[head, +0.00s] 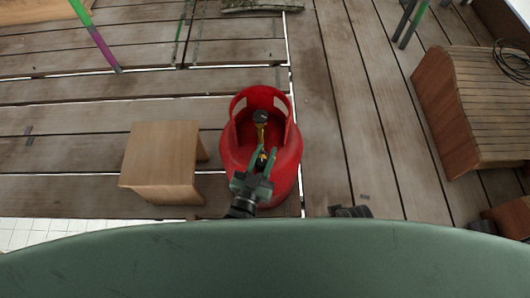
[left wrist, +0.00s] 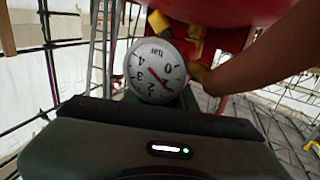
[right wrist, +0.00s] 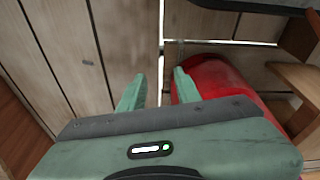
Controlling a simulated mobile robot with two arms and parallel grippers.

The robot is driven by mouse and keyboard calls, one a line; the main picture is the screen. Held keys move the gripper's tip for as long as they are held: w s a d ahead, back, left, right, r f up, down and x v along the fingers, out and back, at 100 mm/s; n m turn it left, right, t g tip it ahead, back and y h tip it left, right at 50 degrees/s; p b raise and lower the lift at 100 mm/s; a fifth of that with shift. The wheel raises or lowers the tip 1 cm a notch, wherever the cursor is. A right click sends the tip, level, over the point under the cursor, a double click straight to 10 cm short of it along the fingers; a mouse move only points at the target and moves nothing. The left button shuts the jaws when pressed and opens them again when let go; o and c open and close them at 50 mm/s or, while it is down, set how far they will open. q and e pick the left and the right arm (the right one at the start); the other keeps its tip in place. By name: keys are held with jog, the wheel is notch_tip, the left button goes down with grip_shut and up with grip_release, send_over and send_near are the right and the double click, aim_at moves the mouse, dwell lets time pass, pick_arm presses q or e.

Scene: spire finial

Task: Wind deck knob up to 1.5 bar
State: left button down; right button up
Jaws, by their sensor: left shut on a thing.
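A red gas cylinder (head: 285,172) stands on the deck with a yellow regulator (head: 261,133) inside its collar. A round white gauge (left wrist: 155,71) marked in bar shows upside down in the left wrist view. Its red needle points to the lower right, seemingly between 0 and 2; the exact reading is too small to tell. My left gripper (head: 262,161) reaches into the cylinder's collar, its fingers shut around the dark knob below the regulator. The fingers mostly hide the knob. My right gripper (right wrist: 158,92) is open and empty, above the deck beside the cylinder (right wrist: 215,80).
A wooden stool (head: 160,150) stands left of the cylinder. A slatted wooden bench (head: 475,105) with a dark coil of cable (head: 514,62) is at the right. Coloured poles stand at the back. The planks (head: 340,110) between cylinder and bench are clear.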

aim_at(259, 168)
pick_arm(q)
jog(key=c, duration=1.1)
grip_release()
jog(key=shift+s, duration=0.1)
jog(key=p+v, duration=0.1)
jog(key=v, duration=0.6)
jog(key=shift+s+a, duration=0.15)
jog(key=shift+s, duration=0.1)
pick_arm(e)
jog(key=f, duration=0.1)
jog(key=s+f, duration=0.1)
jog(key=f, duration=0.1)
